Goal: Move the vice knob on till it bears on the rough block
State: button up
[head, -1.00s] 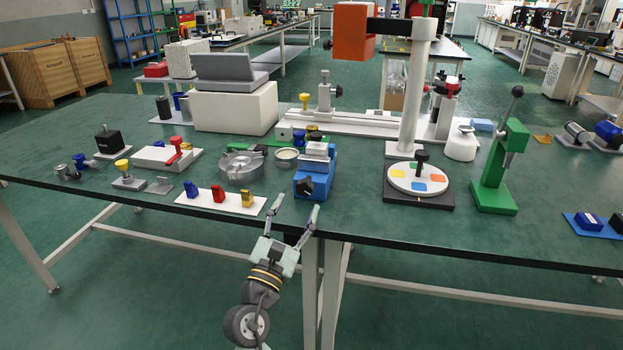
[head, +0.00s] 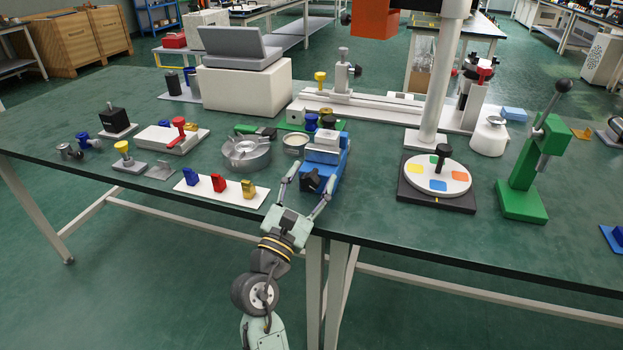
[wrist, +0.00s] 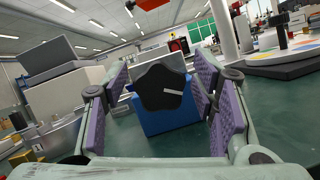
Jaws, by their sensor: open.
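The blue vice (head: 334,172) stands near the table's front edge in the head view. Its black knob (head: 311,181) faces me; in the wrist view the knob (wrist: 162,88) is a dark lobed shape with a white mark pointing right, in front of the blue vice body (wrist: 160,122). The pale rough block (head: 323,151) shows at the top of the vice; the contact inside the jaws is too small to tell. My gripper (head: 306,193) is open. Its fingertips lie around the knob's left and right sides, and the wrist view shows space between the purple pads (wrist: 160,98) and the knob.
Left of the vice lies a white strip (head: 225,194) with blue, red and yellow pieces. A round grey fixture (head: 246,152) stands behind it. A turntable with coloured patches (head: 436,175) and a green press (head: 530,180) stand to the right. Bare table lies between vice and turntable.

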jog(key=shift+c, duration=0.3)
jog(key=c, duration=1.1)
jog(key=shift+m, duration=0.5)
jog(key=m+g+h, duration=0.1)
jog(key=m, duration=0.2)
jog(key=m+g+h, duration=0.1)
jog(key=m, duration=0.2)
jog(key=shift+g, duration=0.3)
jog(key=m+g, duration=0.1)
jog(key=m, duration=0.2)
jog(key=m+g+p, duration=0.1)
jog(key=m, duration=0.2)
jog(key=shift+d+r+m+g+h, duration=0.1)
jog(key=shift+m+g+h, duration=0.2)
jog(key=m+p, duration=0.1)
jog(key=m, duration=0.1)
jog(key=m+g+y+p, duration=0.1)
jog(key=m, duration=0.2)
jog(key=shift+g, duration=0.3)
jog(key=shift+f+m+g+y+p, duration=0.2)
jog(key=shift+m+y+p, duration=0.35)
jog(key=shift+m, duration=0.5)
jog(key=shift+f+m+g+y+p, duration=0.1)
jog(key=shift+m+g+y+p, duration=0.35)
jog(key=shift+m, duration=0.6)
